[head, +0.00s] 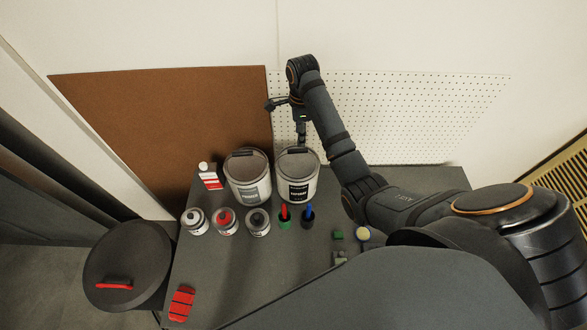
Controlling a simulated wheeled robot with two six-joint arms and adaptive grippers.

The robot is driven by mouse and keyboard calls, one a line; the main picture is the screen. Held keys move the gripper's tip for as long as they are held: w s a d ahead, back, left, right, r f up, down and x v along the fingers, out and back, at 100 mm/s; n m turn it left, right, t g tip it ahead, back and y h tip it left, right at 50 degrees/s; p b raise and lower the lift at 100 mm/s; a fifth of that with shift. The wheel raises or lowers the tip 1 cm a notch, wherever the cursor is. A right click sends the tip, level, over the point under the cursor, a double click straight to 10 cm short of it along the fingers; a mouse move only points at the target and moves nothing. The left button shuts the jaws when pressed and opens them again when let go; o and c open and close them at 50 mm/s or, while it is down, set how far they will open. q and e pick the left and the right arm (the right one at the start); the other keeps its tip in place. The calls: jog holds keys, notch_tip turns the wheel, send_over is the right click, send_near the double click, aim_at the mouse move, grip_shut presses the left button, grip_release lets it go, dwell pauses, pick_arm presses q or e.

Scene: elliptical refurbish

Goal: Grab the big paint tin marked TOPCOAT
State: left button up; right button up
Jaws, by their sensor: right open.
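Two big paint tins with grey lids stand side by side on the dark table. The right one (299,190) has a black label with small white lettering that I read as TOPCOAT. The left one (249,191) has a grey label that looks like PRIMER. My right gripper (288,118) is open and empty, just behind and above the black-labelled tin, in front of the boards. One finger points left and the other hangs down near that tin's far rim; I cannot tell whether it touches. My left gripper is not in view.
Small tins (226,220) and red and blue handled tools (307,214) stand close in front of the big tins. A white and red container (210,177) is at their left. Green blocks (338,235) lie right. A brown board (165,125) and white pegboard (420,115) close off the back.

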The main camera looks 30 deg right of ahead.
aim_at(298, 151)
jog(key=f, duration=0.3)
jog(key=f+p, duration=0.1)
jog(key=f, duration=0.1)
jog(key=shift+w, duration=0.35)
jog(key=shift+a+f+p, duration=0.2)
jog(key=shift+f+p, duration=0.6)
jog(key=shift+f, duration=0.05)
notch_tip(298, 151, down, 3)
jog(key=shift+f+p, duration=0.1)
jog(key=shift+p, duration=0.2)
jog(key=shift+w, duration=0.15)
jog(key=c, duration=0.9)
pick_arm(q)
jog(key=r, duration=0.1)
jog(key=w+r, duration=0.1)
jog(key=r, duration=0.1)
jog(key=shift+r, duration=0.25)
pick_arm(e)
grip_shut()
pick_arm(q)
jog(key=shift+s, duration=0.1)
